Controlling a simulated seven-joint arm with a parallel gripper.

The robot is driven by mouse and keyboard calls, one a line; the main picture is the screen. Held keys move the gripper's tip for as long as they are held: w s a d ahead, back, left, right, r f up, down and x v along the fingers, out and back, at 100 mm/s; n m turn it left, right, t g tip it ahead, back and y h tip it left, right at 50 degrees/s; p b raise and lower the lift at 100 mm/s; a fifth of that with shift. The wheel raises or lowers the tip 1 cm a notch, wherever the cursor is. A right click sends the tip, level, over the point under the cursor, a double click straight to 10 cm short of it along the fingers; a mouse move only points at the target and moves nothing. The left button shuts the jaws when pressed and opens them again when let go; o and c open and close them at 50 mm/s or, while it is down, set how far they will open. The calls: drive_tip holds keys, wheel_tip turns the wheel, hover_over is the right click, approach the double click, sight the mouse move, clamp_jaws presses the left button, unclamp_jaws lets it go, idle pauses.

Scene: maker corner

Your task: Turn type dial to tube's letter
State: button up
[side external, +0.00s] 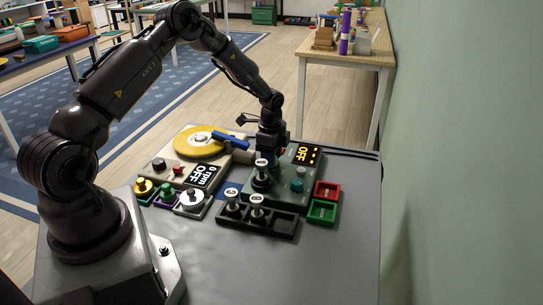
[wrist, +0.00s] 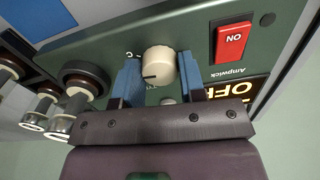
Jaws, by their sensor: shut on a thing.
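The cream type dial (wrist: 159,64) sits on the dark green tester (wrist: 100,40) between the two blue fingers of my gripper (wrist: 160,78), which is shut on it. In the side view my gripper (side external: 268,148) is low over the tester (side external: 275,192) and hides the dial. A tube (side external: 261,170) stands upright in the tester's round socket (side external: 261,183). Its letter is too small to read. The tester's display (side external: 305,154) reads OFF.
Two more tubes (side external: 233,198) (side external: 257,203) stand in a black rack (side external: 285,226) in front. Red (side external: 327,190) and green (side external: 323,213) trays lie right. A red switch (wrist: 232,42) is close to the dial. A yellow-disc machine (side external: 197,142) stands left. The front table area is clear.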

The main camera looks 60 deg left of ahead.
drive_tip(key=n, duration=0.4)
drive_tip(key=shift+n, duration=0.4)
drive_tip(key=n, duration=1.4)
drive_tip(key=shift+n, duration=0.3)
drive_tip(key=o, duration=0.9)
wheel_tip(320, 180, up, 13)
drive_tip(key=shift+r, duration=0.1)
